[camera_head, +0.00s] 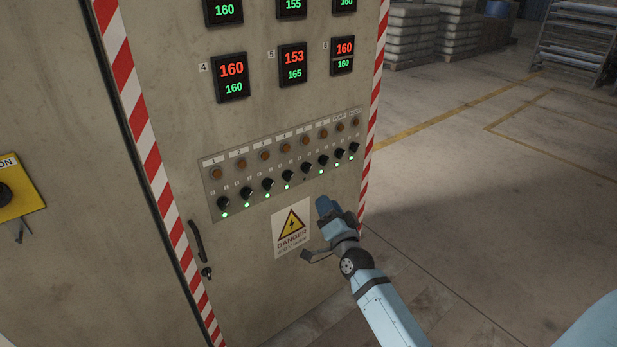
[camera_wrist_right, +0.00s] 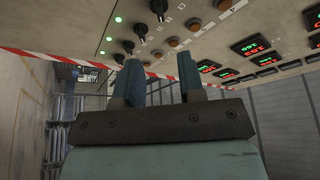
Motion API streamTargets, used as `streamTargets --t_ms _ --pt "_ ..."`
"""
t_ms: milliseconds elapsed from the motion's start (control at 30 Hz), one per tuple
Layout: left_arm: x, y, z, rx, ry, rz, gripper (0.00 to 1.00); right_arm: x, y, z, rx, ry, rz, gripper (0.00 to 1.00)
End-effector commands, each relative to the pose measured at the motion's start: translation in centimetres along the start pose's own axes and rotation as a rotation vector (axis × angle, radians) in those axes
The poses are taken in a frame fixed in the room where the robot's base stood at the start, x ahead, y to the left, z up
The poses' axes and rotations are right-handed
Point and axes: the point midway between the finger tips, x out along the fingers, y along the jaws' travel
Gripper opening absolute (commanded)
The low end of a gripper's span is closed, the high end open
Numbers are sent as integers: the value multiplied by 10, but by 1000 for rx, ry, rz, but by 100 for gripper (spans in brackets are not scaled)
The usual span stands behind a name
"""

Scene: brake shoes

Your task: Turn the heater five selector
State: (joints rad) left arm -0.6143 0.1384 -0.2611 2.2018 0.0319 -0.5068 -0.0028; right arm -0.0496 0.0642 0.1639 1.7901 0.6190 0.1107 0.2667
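The heater five selector (camera_head: 306,168) is a black knob, fifth from the left in the row on the cabinet's switch panel. The small lamp below it looks unlit, while the lamps under the other knobs glow green. In the right wrist view, the large black knob at the top edge (camera_wrist_right: 158,8) appears to be this selector. My right gripper (camera_head: 325,205) is below the panel, to the lower right of the selector and apart from it. In the right wrist view its two blue fingers (camera_wrist_right: 161,75) stand apart with nothing between them. My left gripper is not in view.
Neighbouring knobs four (camera_head: 287,175) and six (camera_head: 323,160) sit close on either side. A danger sign (camera_head: 291,228) is below the panel. Heater five's display (camera_head: 293,65) reads 153 over 165. A door handle (camera_head: 196,241) sticks out at left. The floor to the right is open.

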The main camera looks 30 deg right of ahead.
Motion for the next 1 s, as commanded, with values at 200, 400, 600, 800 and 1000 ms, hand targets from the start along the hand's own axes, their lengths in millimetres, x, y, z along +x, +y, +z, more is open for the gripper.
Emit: streamTargets --t_ms 200,400,600,800,1000 --pt "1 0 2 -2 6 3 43 48 0 0 0 3 -2 36" --pt "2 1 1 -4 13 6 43 87 0 0 0 2 -1 36" --pt "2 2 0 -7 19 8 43 111 0 0 0 0 -1 36" --pt "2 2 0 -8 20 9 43 118 0 0 -1 -2 0 36" --pt "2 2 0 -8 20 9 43 118 0 0 -2 -1 0 36"
